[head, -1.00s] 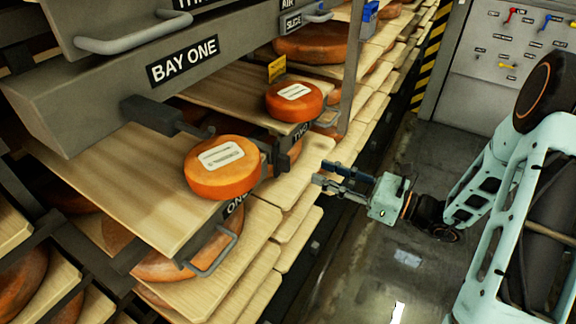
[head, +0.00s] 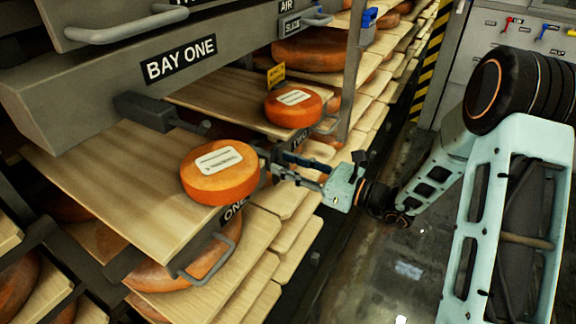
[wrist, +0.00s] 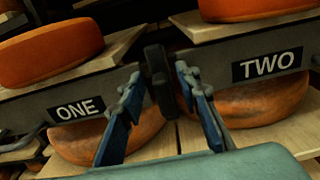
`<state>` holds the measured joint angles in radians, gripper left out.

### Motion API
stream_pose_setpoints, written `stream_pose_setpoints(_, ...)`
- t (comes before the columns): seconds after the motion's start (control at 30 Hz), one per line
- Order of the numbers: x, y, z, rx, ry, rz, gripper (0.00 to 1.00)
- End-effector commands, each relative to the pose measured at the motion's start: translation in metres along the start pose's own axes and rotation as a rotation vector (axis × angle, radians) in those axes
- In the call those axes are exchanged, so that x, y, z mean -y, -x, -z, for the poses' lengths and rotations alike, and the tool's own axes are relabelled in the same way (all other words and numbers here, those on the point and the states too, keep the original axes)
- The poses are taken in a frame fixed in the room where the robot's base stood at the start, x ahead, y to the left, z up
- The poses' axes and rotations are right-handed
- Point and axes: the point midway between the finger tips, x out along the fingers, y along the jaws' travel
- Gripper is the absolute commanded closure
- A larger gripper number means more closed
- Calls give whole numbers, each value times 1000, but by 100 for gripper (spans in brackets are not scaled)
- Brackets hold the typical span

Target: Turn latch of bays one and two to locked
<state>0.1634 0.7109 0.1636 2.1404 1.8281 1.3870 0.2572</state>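A dark upright latch bar (wrist: 158,80) stands between the tray front marked ONE (wrist: 30,112) and the one marked TWO (wrist: 222,72). My gripper (wrist: 157,84) is open, with one blue-padded finger on each side of the bar in the wrist view. Whether the fingers touch it or reach fully around it I cannot tell. In the head view my gripper (head: 282,166) is at the gap between the two trays, right of the bay one cheese, and partly hides the latch. The BAY ONE sign (head: 180,60) is on the grey beam above.
Orange cheese wheels sit on the bay one board (head: 110,185) and the bay two board (head: 215,92), close to my gripper. A loop handle (head: 210,262) sticks out below tray one. More boards and cheeses lie beneath. The floor aisle (head: 400,285) at right is clear.

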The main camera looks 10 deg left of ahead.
Motion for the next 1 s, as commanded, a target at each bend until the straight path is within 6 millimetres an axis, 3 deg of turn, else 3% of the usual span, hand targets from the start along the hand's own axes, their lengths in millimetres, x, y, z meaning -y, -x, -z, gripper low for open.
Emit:
stream_pose_setpoints(0.07, 0, 0, 0, 0, 0, 0, 71)
stream_pose_setpoints(0.33, 0, 0, 0, 0, 0, -1, 100)
stream_pose_setpoints(0.67, 0, 0, -1, -1, -20, 0, 100)
stream_pose_setpoints(1.0, 4, 1, -5, 0, -206, 1, 100)
